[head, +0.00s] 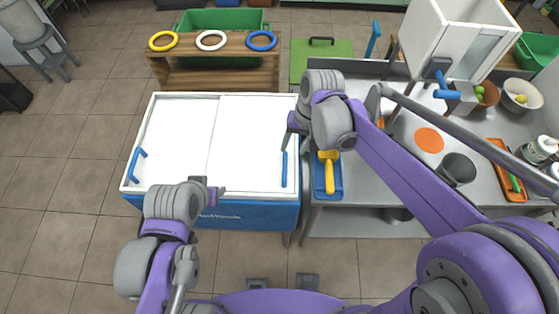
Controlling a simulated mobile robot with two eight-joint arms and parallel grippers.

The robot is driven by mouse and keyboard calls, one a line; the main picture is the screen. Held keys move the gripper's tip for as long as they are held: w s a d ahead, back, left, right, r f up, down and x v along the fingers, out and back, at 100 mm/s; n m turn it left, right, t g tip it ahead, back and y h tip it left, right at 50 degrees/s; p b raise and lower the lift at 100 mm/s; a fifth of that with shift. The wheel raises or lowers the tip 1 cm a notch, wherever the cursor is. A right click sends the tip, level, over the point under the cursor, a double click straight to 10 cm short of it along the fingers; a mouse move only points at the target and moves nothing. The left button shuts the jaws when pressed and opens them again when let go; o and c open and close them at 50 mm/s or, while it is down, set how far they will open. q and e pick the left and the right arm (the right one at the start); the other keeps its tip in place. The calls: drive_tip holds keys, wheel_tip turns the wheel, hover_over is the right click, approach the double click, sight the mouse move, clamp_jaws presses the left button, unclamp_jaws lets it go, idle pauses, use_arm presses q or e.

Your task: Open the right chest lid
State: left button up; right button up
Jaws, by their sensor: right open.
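The chest is a low blue box (245,216) with a white top, and both its lids lie flat and closed. The right lid (252,125) has a blue bar handle (284,172) near its right edge. The left lid (175,130) has a blue handle (136,165) near its left edge. My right gripper (291,143) is open and reaches down at the far end of the right handle; I cannot tell whether it touches it. My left gripper (213,190) is over the front edge of the chest, away from both handles; its jaw opening is unclear.
A grey metal table (345,210) stands close along the chest's right side, with a yellow-handled tool (329,170) on a blue tray (320,188). A wooden rack (210,80) with yellow, white and blue rings stands behind the chest.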

sight(285, 167)
drive_tip(key=f, duration=0.3)
drive_tip(key=a+f, duration=0.1)
drive_tip(key=f, duration=0.6)
drive_tip(key=shift+a+b, duration=0.35)
drive_tip(key=shift+a, duration=0.05)
drive_tip(key=shift+c, duration=0.3)
clamp_jaws()
idle(0.6)
